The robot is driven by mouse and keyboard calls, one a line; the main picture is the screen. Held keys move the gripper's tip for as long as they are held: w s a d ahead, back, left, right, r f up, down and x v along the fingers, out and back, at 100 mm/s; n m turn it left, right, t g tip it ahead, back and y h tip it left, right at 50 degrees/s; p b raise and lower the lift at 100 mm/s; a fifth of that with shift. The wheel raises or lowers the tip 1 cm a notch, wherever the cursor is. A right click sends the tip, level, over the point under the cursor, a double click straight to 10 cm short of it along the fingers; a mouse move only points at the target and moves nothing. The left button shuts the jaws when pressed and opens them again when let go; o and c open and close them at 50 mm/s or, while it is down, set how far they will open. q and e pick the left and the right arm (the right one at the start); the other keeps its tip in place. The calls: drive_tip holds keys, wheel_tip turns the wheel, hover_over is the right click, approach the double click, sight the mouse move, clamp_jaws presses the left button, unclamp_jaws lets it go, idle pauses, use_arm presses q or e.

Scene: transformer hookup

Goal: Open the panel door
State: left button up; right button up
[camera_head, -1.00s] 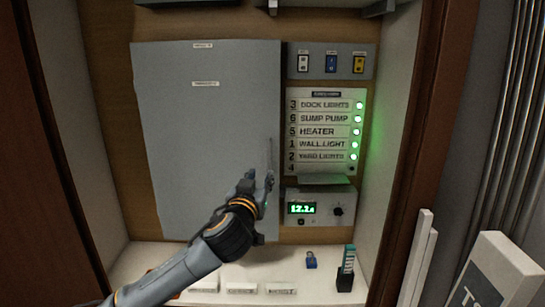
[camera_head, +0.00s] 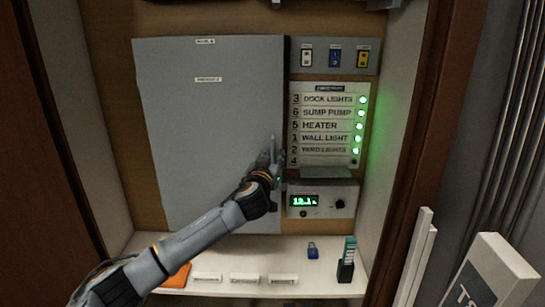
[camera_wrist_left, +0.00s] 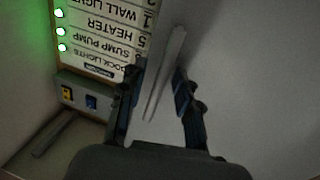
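The grey panel door (camera_head: 205,130) is shut, a flat upright sheet on the cabinet's back board. Its slim vertical handle (camera_head: 272,148) is near the door's right edge. In the head view my left gripper (camera_head: 270,164) is at the handle and hides its lower part. In the left wrist view the handle (camera_wrist_left: 166,75) stands between the two fingers of my left gripper (camera_wrist_left: 160,88). The fingers are apart, with a gap visible on the left side of the handle. My right gripper is in neither view.
Right of the door are a labelled list with green lights (camera_head: 325,125), a switch strip (camera_head: 335,57) and a meter box (camera_head: 320,199). A blue padlock (camera_head: 312,251) and a dark holder (camera_head: 346,268) stand on the shelf below. Cabinet walls close both sides.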

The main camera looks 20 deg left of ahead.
use_arm(q)
clamp_jaws()
idle(0.4)
